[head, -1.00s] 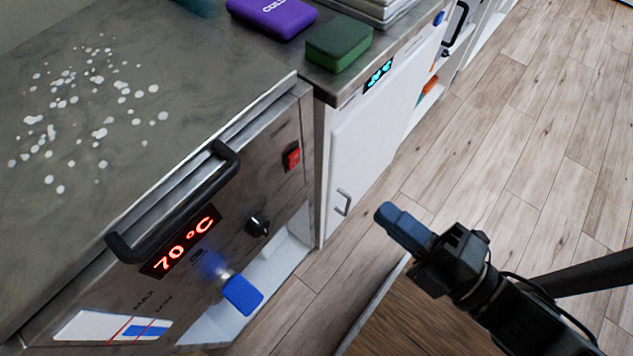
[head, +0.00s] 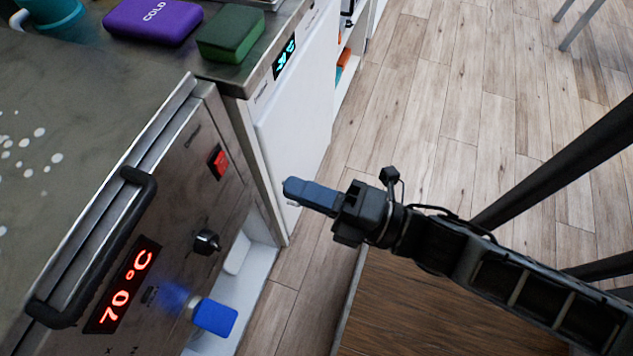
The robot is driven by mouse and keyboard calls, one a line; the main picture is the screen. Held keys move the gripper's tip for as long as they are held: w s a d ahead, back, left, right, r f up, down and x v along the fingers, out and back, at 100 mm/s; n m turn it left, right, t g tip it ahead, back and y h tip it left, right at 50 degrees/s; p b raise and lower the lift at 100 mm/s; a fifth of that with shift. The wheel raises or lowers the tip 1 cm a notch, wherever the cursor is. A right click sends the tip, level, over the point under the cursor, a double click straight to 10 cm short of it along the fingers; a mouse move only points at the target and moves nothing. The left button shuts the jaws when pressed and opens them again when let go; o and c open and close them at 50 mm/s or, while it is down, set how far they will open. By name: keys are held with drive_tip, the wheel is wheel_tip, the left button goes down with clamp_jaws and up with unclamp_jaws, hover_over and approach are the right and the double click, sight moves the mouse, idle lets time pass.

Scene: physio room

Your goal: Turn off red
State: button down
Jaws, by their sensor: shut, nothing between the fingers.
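A red rocker switch (head: 217,162) sits in a black frame on the steel front panel of the heated unit (head: 172,190), at the upper right of that panel. The unit's display (head: 123,286) glows red and reads 70 °C. My gripper (head: 288,189) is shut and empty, with its fingers pointing left. It is to the right of the switch in the picture, apart from it, in front of the white cabinet door. The switch is in full view; I cannot tell which way its rocker is tipped.
A purple COLD pack (head: 152,20) and a green block (head: 231,34) lie on the counter. The wooden floor (head: 450,110) to the right is mostly clear.

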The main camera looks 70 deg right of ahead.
sight(221, 159)
drive_tip(key=w, duration=0.6)
drive_tip(key=w+r, duration=0.1)
drive_tip(key=w, duration=0.2)
drive_tip(key=shift+w+r+p, duration=0.1)
drive_tip(key=shift+w+p, duration=0.15)
drive_tip(key=shift+p, duration=0.15)
drive_tip(key=shift+w+r+p, duration=0.35)
drive_tip(key=shift+w+p, duration=0.05)
drive_tip(key=shift+p, duration=0.2)
drive_tip(key=shift+s, duration=0.1)
drive_tip(key=s+f, duration=0.1)
drive_tip(key=s, duration=0.7)
drive_tip(key=shift+f+b, duration=0.15)
drive_tip(key=shift+b, duration=0.3)
drive_tip(key=shift+s, duration=0.1)
